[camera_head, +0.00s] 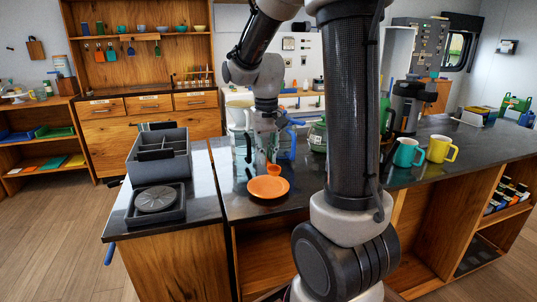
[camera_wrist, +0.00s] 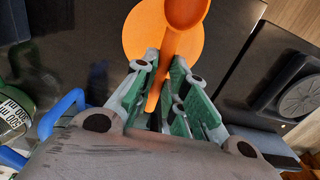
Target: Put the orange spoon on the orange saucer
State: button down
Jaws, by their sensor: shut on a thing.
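The orange saucer (camera_head: 268,190) lies flat on the dark counter near its front edge. It also shows in the wrist view (camera_wrist: 140,38). My gripper (camera_head: 264,165) points down near the saucer's far side. In the wrist view my gripper (camera_wrist: 164,65) is shut on the handle of the orange spoon (camera_wrist: 187,12). The spoon's bowl is at the top and covers part of the saucer there. In the head view the spoon (camera_head: 273,170) shows small beside my fingers, at the saucer's far rim. I cannot tell its exact height above the counter.
A dark divided box (camera_head: 159,168) and a tray with a round grey disc (camera_head: 155,199) stand left. A clear container with a blue handle (camera_head: 288,142) stands close behind my gripper. Teal (camera_head: 407,153) and yellow (camera_head: 440,150) mugs stand right.

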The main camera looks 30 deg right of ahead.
aim_at(267, 183)
dwell(0.3)
jog(key=shift+f, duration=2.75)
jog(key=shift+f, duration=0.65)
jog(key=c, duration=1.4)
grip_release()
jog(key=shift+o, duration=0.2)
jog(key=shift+r, duration=4)
